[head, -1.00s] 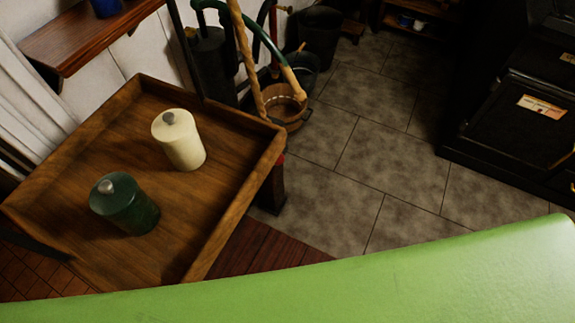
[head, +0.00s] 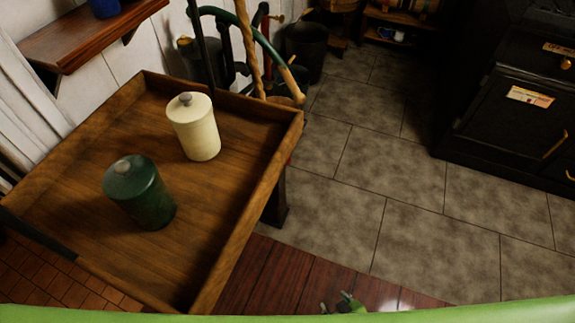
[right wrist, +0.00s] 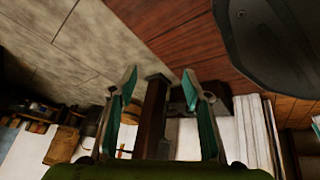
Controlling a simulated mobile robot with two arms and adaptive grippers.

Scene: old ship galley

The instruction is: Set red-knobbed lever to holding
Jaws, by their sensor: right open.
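I cannot make out a red-knobbed lever with certainty in either view. My right gripper (head: 343,304) shows only as small green fingertips at the bottom edge of the head view, low over the dark red plank floor. In the right wrist view the right gripper (right wrist: 160,88) is open, its two teal-padded fingers apart with nothing between them. A dark post stands beyond the fingers there. My left gripper is in neither view.
A wooden tray table (head: 262,180) at the left holds a cream canister (head: 194,128) and a green canister (head: 140,195). A pump with a curved green handle (head: 262,45) stands behind it. A black cabinet (head: 500,115) is at the right. Tiled floor (head: 400,180) between is clear.

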